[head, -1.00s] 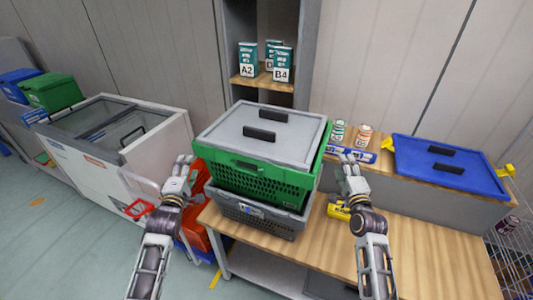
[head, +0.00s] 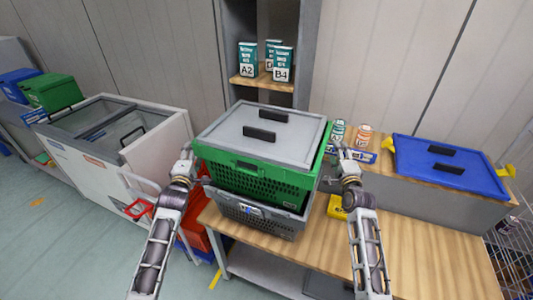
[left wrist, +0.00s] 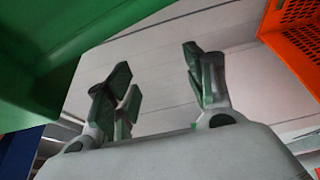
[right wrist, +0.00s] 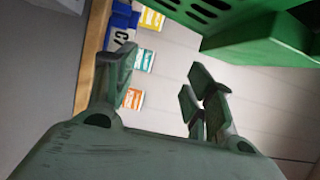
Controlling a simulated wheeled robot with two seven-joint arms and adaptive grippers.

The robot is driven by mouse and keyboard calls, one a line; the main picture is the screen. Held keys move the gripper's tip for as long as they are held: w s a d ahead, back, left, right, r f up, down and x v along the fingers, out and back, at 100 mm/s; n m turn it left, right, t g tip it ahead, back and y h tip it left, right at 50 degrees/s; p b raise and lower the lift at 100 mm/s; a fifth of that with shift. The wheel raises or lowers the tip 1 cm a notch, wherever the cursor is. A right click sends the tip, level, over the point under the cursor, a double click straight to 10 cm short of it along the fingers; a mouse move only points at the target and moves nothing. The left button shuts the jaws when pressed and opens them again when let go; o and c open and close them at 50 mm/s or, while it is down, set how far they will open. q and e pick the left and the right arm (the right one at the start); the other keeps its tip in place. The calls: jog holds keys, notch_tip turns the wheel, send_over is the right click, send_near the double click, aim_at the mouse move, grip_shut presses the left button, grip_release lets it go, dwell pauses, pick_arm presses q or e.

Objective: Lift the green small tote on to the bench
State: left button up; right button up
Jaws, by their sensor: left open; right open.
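The green small tote (head: 262,180) has a grey lid with two black handles. It sits on a grey tote (head: 255,215) at the left end of the wooden bench (head: 400,240). My left gripper (head: 187,156) is open beside the green tote's left side. My right gripper (head: 339,150) is open beside its right side. In the left wrist view, green plastic (left wrist: 50,45) fills the upper left, outside the open fingers (left wrist: 155,78). In the right wrist view, the green tote (right wrist: 265,35) is at the upper right, beyond the open fingers (right wrist: 160,80). Neither gripper holds anything.
An orange-red tote (head: 196,235) stands left of the bench. A raised shelf behind carries a blue tote (head: 448,165) and cans (head: 362,136). A yellow box (head: 337,207) lies on the bench. The bench's front right is clear. A white chest (head: 120,145) stands left.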

pick_arm(q)
jog(key=shift+s+d, duration=0.1)
jog(key=shift+d, duration=0.6)
pick_arm(e)
jog(key=shift+s+a, duration=0.1)
jog(key=shift+a, duration=0.55)
pick_arm(q)
jog(key=shift+d, duration=0.95)
pick_arm(e)
jog(key=shift+a, duration=0.9)
